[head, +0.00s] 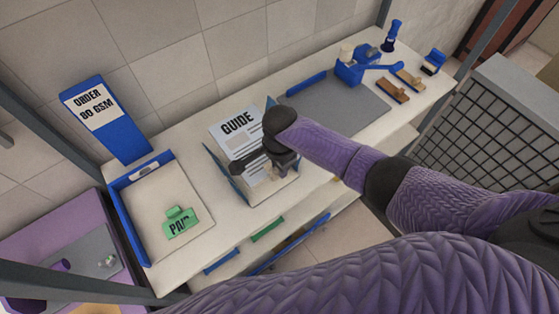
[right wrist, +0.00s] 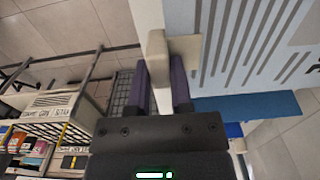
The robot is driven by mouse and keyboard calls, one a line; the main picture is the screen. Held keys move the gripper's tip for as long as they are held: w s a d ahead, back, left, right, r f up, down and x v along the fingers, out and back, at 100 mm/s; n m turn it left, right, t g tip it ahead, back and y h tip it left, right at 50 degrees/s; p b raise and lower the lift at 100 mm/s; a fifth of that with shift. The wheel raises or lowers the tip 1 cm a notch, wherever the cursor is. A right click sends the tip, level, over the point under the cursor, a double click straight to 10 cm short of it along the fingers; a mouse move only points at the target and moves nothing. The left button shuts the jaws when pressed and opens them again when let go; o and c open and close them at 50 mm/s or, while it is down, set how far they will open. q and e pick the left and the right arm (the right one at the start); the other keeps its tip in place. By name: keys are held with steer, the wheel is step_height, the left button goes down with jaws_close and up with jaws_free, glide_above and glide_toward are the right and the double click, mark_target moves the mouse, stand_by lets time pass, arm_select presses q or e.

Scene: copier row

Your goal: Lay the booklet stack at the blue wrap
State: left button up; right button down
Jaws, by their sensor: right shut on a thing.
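The booklet stack (head: 238,128), its top page printed GUIDE, is on or just above the cream bench, left of the grey mat. The blue wrap (head: 222,176) shows as dark blue flaps beside the stack, one at its near left and one at its far right. My right gripper (head: 264,163) is at the stack's near right part and covers some of it. In the right wrist view its jaws (right wrist: 160,88) are shut on a pale edge of the stack; the printed page (right wrist: 250,40) is beside them. I cannot tell whether the stack touches the wrap. My left gripper is not in view.
A blue-edged tray (head: 165,205) with a green PAID piece (head: 180,222) stands to the left, before a blue ORDER sign (head: 105,118). A grey mat (head: 325,103), blue press (head: 350,70) and wooden-based tools (head: 393,90) lie to the right.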

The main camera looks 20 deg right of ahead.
step_height(320, 180, down, 9)
steer(key=b, duration=0.6)
steer(key=shift+r, duration=0.1)
steer(key=shift+f+b, duration=0.65)
steer(key=shift+f, duration=0.3)
steer(key=shift+c, duration=2.2)
jaws_free()
